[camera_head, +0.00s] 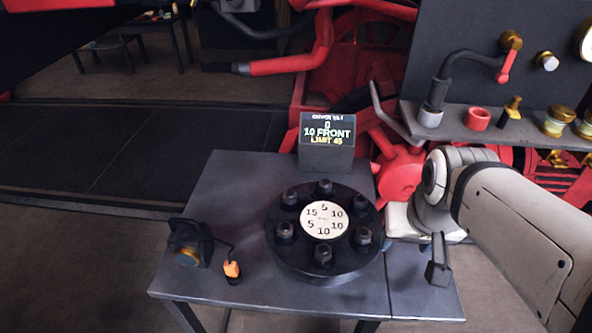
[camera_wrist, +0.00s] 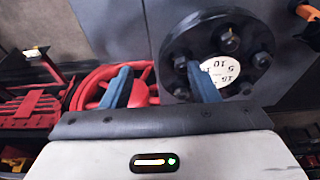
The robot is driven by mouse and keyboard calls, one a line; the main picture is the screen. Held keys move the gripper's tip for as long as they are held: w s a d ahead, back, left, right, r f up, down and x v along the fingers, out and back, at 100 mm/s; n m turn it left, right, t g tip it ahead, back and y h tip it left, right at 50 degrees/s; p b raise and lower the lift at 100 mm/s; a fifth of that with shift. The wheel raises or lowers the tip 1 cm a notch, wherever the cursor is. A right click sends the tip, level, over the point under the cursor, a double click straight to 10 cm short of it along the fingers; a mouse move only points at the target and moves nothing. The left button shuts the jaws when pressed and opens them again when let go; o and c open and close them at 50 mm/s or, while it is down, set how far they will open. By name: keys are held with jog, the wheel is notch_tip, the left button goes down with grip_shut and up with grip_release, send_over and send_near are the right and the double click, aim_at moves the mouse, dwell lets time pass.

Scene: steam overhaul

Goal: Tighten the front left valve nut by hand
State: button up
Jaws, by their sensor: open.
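A round black flange (camera_head: 275,255) lies on the grey table, with several dark nuts on studs around a white numbered disc (camera_head: 324,222). The nut at its near left (camera_head: 285,231) sits upright on its stud; its tightness cannot be told. A small display (camera_head: 327,140) behind the flange reads "10 FRONT" and "LIMIT 45". The flange also shows in the wrist view (camera_wrist: 172,40). My gripper (camera_wrist: 159,70) is open and empty, its two blue fingers apart; the right finger overlaps the flange's edge in that view. In the head view my gripper is right of the flange, apart from it.
A black box with a brass disc (camera_head: 187,257) and a small orange-topped item (camera_head: 232,270) stand left of the flange. A shelf (camera_head: 490,128) at the right holds a red ring (camera_head: 478,119) and brass parts. The table's left back is clear. Red machinery stands behind.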

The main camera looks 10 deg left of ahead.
jog(key=n+g+b, duration=0.3)
jog(key=n, duration=0.8)
send_over(284, 225)
notch_tip(284, 225, down, 5)
jog(key=shift+f, duration=0.1)
notch_tip(284, 225, down, 8)
jog(key=shift+r, duration=0.2)
jog(key=c, duration=1)
